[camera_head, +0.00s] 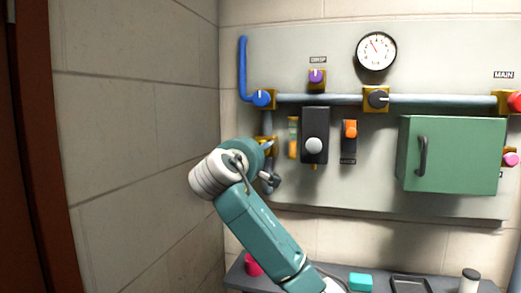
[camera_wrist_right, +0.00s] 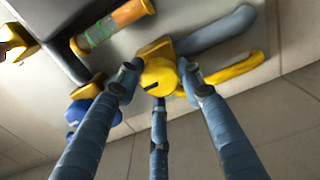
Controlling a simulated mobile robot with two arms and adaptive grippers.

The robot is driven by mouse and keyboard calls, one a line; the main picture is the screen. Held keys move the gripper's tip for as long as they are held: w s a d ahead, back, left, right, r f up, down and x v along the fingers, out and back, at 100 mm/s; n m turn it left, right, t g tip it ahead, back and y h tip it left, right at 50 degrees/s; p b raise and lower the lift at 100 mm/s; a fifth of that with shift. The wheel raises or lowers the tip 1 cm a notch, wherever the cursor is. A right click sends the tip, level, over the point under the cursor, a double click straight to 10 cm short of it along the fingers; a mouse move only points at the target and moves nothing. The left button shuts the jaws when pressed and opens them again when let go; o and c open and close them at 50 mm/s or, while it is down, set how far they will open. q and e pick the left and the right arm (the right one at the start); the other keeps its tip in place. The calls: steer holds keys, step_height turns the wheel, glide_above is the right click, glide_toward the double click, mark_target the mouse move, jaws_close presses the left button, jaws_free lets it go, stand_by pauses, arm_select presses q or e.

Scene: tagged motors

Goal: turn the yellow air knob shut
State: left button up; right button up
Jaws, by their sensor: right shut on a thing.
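The yellow air knob (camera_wrist_right: 158,76) is round with a dark slot mark and shows in the right wrist view. My right gripper (camera_wrist_right: 161,82) has its fingers around this knob and is shut on it. In the head view my right gripper (camera_head: 270,178) is at the lower left of the wall panel, where my arm and hand hide most of the knob. My left gripper is in neither view.
On the panel (camera_head: 340,188) are a blue knob (camera_head: 262,98), a purple knob (camera_head: 316,76), a black knob (camera_head: 377,98), a gauge (camera_head: 376,50) and a green cabinet (camera_head: 453,155). A yellow pipe (camera_wrist_right: 237,68) runs beside the yellow knob. A shelf below holds small objects.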

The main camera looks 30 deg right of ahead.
steer(key=shift+a+r, duration=0.1)
steer(key=o, duration=1)
steer(key=shift+o, duration=0.8)
steer(key=shift+w+a, duration=0.25)
steer(key=v, duration=1.2)
